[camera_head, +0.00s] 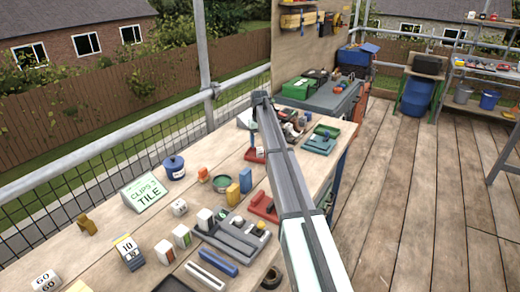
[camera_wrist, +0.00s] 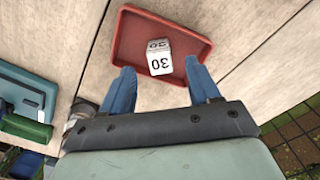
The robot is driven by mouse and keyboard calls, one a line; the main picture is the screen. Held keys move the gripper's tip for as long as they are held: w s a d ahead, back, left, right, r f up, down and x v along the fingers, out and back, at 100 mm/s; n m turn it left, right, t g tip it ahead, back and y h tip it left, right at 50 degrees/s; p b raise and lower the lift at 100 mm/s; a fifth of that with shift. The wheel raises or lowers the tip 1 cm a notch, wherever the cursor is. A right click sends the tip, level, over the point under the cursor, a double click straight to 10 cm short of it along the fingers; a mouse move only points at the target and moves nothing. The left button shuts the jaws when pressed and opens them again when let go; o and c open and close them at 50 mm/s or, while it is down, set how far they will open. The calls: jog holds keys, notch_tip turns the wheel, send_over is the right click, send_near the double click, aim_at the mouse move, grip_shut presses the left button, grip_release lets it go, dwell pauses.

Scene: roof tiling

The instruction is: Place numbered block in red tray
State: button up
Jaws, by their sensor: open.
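A white block (camera_wrist: 159,58) with a black 30 on its faces is in the red tray (camera_wrist: 135,28) in the wrist view, near the middle of the tray. My gripper (camera_wrist: 160,70) is open, with one blue finger on either side of the block and gaps visible on both sides. In the head view the tray (camera_head: 253,157) and block (camera_head: 261,150) show only partly beside my arm, which hides the rest. A white block marked 60 (camera_head: 46,282) stands at the near left corner of the table.
A green tray (camera_head: 322,138) lies right of my arm, near the table's right edge. A Clips Tile box (camera_head: 144,192), a blue pot (camera_head: 174,167), a blue block (camera_head: 245,180) and a grey tray (camera_head: 230,238) crowd the left side.

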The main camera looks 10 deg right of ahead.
aim_at(260, 149)
notch_tip(260, 149, up, 8)
jog(key=shift+f, duration=0.2)
